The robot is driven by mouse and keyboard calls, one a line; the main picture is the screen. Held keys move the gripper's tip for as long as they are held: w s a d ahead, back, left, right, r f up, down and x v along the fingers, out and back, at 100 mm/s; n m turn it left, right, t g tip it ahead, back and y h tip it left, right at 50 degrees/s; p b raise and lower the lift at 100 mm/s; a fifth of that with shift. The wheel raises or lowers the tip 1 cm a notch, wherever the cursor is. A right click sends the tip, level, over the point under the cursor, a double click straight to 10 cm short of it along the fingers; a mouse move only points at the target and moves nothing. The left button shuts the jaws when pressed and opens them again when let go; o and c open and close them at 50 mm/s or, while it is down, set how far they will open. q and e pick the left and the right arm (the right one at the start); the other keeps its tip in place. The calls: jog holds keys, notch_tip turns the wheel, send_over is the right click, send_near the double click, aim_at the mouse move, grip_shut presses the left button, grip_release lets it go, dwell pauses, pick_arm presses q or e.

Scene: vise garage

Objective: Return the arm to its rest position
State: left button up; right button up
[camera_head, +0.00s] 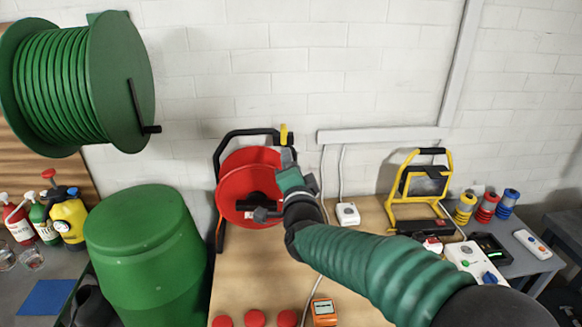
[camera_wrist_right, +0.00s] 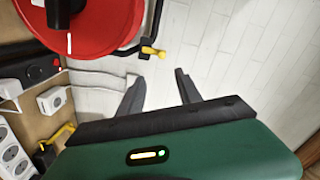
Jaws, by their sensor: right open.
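My right arm (camera_head: 370,262) comes in from the lower right in the head view and is stretched out towards the wall. Its gripper (camera_head: 287,160) is raised in front of the right side of the red cable reel (camera_head: 242,178). In the right wrist view the two dark fingers of the right gripper (camera_wrist_right: 157,78) are spread apart with nothing between them. White wall shows beyond the fingers, and the red reel (camera_wrist_right: 100,22) is at the upper left. My left gripper is not in view.
A wooden bench (camera_head: 258,290) holds a yellow work lamp (camera_head: 421,190), white sockets (camera_head: 347,213), red round caps (camera_head: 255,318) and an orange meter (camera_head: 324,312). A green barrel (camera_head: 147,255) stands left. A green hose reel (camera_head: 75,85) hangs on the wall.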

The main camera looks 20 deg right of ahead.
jog(key=s+a+f+n+g+y+p, duration=0.15)
jog(key=s+f+n+g, duration=0.3)
jog(key=f, duration=0.45)
jog(key=s+a+f+n+g+y, duration=0.1)
jog(key=s+f+n+g+y, duration=0.2)
jog(key=s+f, duration=0.4)
jog(key=s+d+f+n+g, duration=0.1)
jog(key=s+f+n+g, duration=0.3)
jog(key=s, duration=0.6)
jog(key=s+d+f+n+g+h, duration=0.1)
jog(key=s+d+f+n+g, duration=0.1)
jog(key=s+f, duration=0.7)
jog(key=shift+s+f+n+g+p, duration=0.25)
jog(key=shift+s+n+g+p, duration=0.1)
jog(key=shift+s+n+g, duration=0.45)
jog(key=shift+w, duration=0.15)
jog(key=shift+d, duration=0.1)
